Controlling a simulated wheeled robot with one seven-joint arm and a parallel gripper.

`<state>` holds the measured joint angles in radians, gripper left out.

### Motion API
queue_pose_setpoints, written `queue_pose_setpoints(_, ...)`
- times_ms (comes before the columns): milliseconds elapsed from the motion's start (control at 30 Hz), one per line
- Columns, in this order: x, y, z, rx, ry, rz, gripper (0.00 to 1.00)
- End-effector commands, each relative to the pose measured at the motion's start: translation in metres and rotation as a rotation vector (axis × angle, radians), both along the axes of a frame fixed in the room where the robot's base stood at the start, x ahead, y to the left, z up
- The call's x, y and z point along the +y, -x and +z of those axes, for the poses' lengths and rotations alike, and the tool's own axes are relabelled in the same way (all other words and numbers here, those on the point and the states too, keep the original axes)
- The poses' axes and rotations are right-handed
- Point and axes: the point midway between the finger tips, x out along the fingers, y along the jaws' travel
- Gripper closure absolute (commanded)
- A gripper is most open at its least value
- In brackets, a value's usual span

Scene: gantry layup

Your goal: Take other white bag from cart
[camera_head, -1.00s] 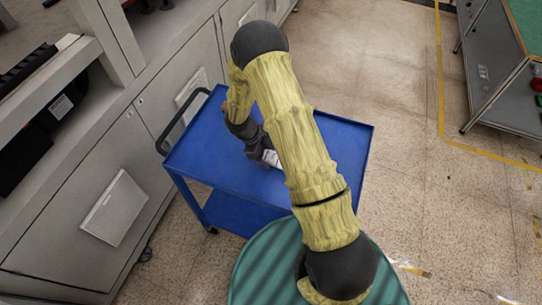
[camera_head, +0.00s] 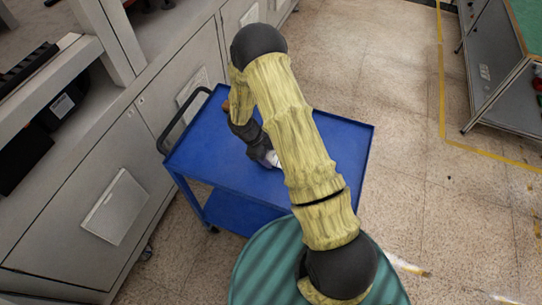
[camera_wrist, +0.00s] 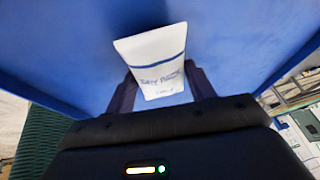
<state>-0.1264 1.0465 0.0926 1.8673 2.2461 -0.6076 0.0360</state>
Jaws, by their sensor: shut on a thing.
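A white bag (camera_wrist: 155,50) with blue printing and a blue stripe stands between the fingers of my gripper (camera_wrist: 158,84) in the wrist view. My gripper is shut on its lower part. In the head view my gripper (camera_head: 264,155) points down over the top of the blue cart (camera_head: 345,150), and a small white part of the bag (camera_head: 273,160) shows beside it. My arm hides much of the cart top. Whether the bag still touches the cart top is hard to tell.
Grey cabinets (camera_head: 85,205) stand close along the left of the cart. A teal ribbed round surface (camera_head: 255,270) lies in front, under my arm. A grey bench (camera_head: 495,80) is at the far right. The floor right of the cart is clear.

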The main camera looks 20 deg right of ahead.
Motion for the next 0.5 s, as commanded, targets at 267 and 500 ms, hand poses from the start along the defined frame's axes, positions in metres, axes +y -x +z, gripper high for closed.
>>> queue_pose_setpoints(267, 0.0, -0.001, 0.015, -0.003, -0.001, -0.001, 0.7)
queue_pose_setpoints(500, -0.001, -0.001, 0.057, -0.005, -0.001, 0.0, 0.7)
